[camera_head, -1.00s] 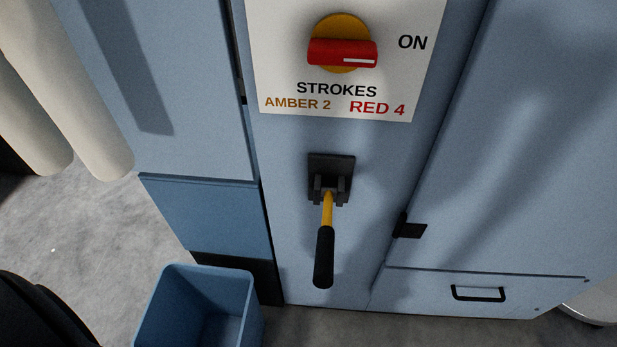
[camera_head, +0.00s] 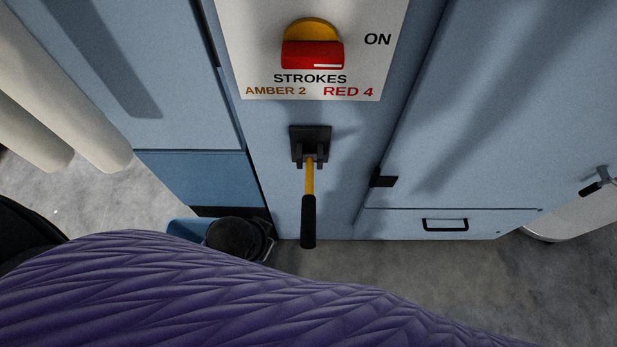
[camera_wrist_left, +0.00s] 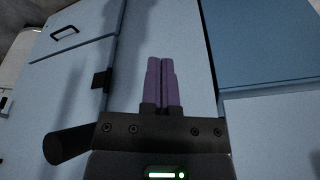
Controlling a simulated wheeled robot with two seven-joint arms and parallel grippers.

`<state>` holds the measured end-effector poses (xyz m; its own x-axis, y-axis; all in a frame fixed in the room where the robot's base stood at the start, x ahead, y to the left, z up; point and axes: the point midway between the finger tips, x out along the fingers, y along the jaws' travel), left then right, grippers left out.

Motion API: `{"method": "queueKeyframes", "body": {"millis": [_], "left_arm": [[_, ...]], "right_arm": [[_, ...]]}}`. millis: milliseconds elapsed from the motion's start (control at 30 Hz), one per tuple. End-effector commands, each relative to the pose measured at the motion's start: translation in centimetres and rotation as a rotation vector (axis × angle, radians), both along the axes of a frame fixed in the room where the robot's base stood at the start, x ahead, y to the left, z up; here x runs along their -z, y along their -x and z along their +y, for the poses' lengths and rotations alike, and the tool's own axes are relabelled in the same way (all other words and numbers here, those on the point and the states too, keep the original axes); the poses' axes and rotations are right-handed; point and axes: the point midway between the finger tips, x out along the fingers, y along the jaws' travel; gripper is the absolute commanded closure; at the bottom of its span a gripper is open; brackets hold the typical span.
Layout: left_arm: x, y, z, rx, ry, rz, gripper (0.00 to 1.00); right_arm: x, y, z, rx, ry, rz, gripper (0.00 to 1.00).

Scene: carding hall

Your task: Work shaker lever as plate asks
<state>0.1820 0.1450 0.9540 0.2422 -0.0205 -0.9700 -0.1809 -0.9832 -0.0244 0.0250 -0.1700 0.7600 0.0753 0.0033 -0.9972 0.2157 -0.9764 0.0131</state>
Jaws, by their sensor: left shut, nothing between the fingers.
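The shaker lever, with a yellow shaft (camera_head: 309,178) and black grip (camera_head: 308,222), hangs downward from a dark bracket (camera_head: 310,143) on the blue panel. Above it, the white plate (camera_head: 258,60) reads "STROKES", "AMBER 2", "RED 4" and "ON". A red knob (camera_head: 312,54) sits over an amber disc (camera_head: 308,28), its white mark toward the right. In the left wrist view my left gripper (camera_wrist_left: 162,62) has its purple fingers together, empty, in front of blue panels. In the head view its fingers cannot be made out. My right gripper is not in view.
A blue bin (camera_head: 183,229) stands on the floor at left, mostly hidden by my purple-sleeved arm. A black latch (camera_head: 383,177) and a drawer handle (camera_head: 445,224) lie right of the lever. A small dark fitting (camera_head: 597,186) shows at the right edge. Cream cylinders (camera_head: 75,125) stand at left.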

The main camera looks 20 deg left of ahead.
Motion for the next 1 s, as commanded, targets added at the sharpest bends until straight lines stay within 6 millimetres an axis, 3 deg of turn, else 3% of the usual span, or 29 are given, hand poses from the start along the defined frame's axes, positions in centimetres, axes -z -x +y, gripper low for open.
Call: {"method": "queueKeyframes", "body": {"millis": [33,100,200,267,333,400,467,600,700,1000], "left_arm": [[-3.6,-0.5,-0.2,0.004,0.012,-0.023,1.0],[-7.4,-1.2,-1.0,0.028,0.046,-0.052,1.0],[-11.9,-2.9,-3.9,0.137,0.16,-0.102,1.0],[-13.3,-4.1,-6.6,0.248,0.267,-0.119,1.0],[-13.7,-5.5,-9.6,0.386,0.413,-0.088,1.0],[-13.4,-6.7,-10.5,0.432,0.53,-0.013,1.0],[-13.4,-8.1,-9.8,0.399,0.602,0.053,1.0],[-14.3,-12.0,-6.5,0.209,0.706,0.131,1.0],[-15.0,-13.6,-5.0,0.116,0.74,0.137,1.0],[-15.5,-14.5,-4.2,0.066,0.761,0.137,1.0]], "right_arm": [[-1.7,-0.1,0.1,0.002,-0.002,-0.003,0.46],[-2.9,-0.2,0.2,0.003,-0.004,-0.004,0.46],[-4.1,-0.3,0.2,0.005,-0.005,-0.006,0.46],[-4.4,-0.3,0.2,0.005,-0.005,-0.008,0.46],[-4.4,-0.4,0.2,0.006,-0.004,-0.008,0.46],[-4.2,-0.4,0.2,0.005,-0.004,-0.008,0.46],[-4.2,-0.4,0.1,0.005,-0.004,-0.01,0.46],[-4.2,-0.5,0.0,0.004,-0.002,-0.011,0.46],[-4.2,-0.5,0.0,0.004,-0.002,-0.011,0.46],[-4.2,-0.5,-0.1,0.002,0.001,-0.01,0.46]]}}
